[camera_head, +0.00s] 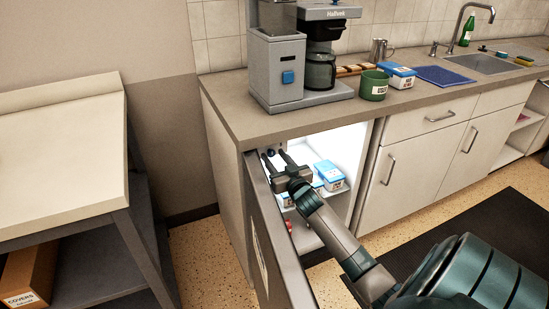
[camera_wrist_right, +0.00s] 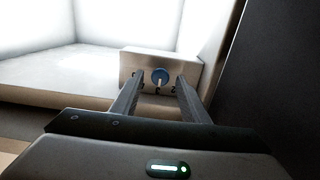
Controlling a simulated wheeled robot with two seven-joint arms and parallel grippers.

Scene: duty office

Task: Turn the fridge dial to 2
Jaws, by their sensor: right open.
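The fridge dial is a small blue knob (camera_wrist_right: 160,76) with a pale pointer on a light metal panel (camera_wrist_right: 132,60), seen in the right wrist view. The pointer aims roughly downward. Dark marks sit around it, partly hidden by the fingers, and I cannot read them surely. My right gripper (camera_wrist_right: 158,92) is open, with one finger on each side of the dial and its tips close to the panel. Contact cannot be told. In the head view my right gripper (camera_head: 273,158) reaches into the open fridge (camera_head: 336,142) at its upper left, near the dial (camera_head: 270,152). My left gripper is not in view.
The open fridge door (camera_head: 262,222) stands close to the left of my right arm. Blue and white cartons (camera_head: 329,174) sit on the fridge shelf. A coffee machine (camera_head: 277,70) and a green mug (camera_head: 373,86) stand on the counter above. A side table (camera_head: 62,150) is at left.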

